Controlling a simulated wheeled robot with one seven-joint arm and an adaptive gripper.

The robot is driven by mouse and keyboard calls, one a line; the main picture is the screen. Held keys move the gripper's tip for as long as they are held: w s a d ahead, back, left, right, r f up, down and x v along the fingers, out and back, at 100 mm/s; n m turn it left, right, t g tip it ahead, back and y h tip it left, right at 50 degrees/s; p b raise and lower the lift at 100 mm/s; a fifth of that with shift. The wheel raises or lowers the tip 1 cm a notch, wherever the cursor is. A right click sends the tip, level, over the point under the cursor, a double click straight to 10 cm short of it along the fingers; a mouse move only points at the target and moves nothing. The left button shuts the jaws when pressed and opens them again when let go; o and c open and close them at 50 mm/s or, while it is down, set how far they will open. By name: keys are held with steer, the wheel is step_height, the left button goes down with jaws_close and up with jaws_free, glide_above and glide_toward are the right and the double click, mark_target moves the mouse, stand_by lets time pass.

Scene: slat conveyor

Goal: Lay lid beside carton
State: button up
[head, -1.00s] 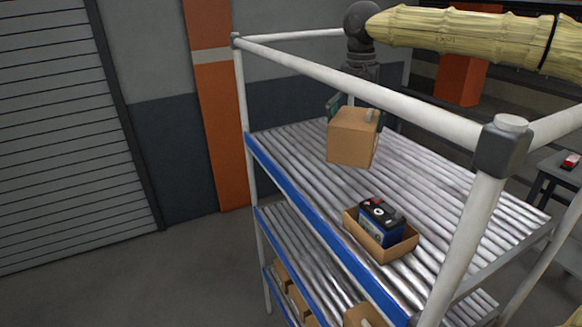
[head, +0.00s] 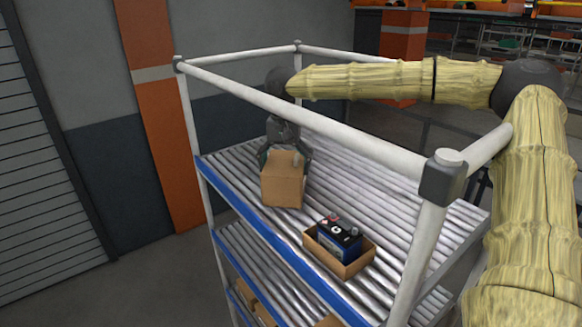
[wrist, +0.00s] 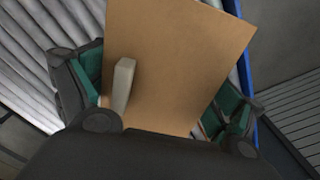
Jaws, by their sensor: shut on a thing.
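The brown cardboard lid (head: 282,187), shaped like a deep box, is in my gripper (head: 284,156), whose fingers span its two sides. In the wrist view the lid (wrist: 175,70) lies between the green finger pads, and a pale upright tab (wrist: 123,85) stands on its top. The carton (head: 325,262) is a low open cardboard tray on the rollers, right of and nearer than the lid. A dark battery (head: 338,238) sits in it. The lid is apart from the carton, low over the rollers; I cannot tell whether its bottom touches them.
The roller shelf (head: 400,205) has bare room behind and right of the carton. A blue rail (head: 262,235) edges it at the front left. White frame tubes (head: 330,130) and a corner post (head: 418,235) surround it. Lower shelves hold more boxes (head: 262,314).

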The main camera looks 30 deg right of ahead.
mark_target(274, 166)
steer(key=shift+a+f, duration=0.45)
steer(key=shift+f, duration=0.25)
steer(key=shift+a, duration=0.95)
steer(key=o, duration=0.6)
steer(key=shift+a, duration=0.15)
steer(key=shift+o, duration=0.2)
steer(key=shift+w+a, duration=0.1)
steer(key=shift+d+f, duration=0.15)
steer(key=shift+d, duration=1.05)
steer(key=shift+d+r, duration=0.15)
steer(key=shift+r, duration=0.05)
steer(key=a+r+b, duration=0.1)
steer(key=r, duration=0.3)
steer(key=r+b, duration=0.2)
steer(key=r, duration=0.2)
steer(key=a+r+b, duration=0.1)
steer(key=r+b, duration=0.1)
steer(key=r, duration=0.2)
steer(key=shift+a+r, duration=0.15)
steer(key=shift+a, duration=0.15)
steer(key=shift+d+f, duration=0.2)
steer(key=shift+d, duration=1)
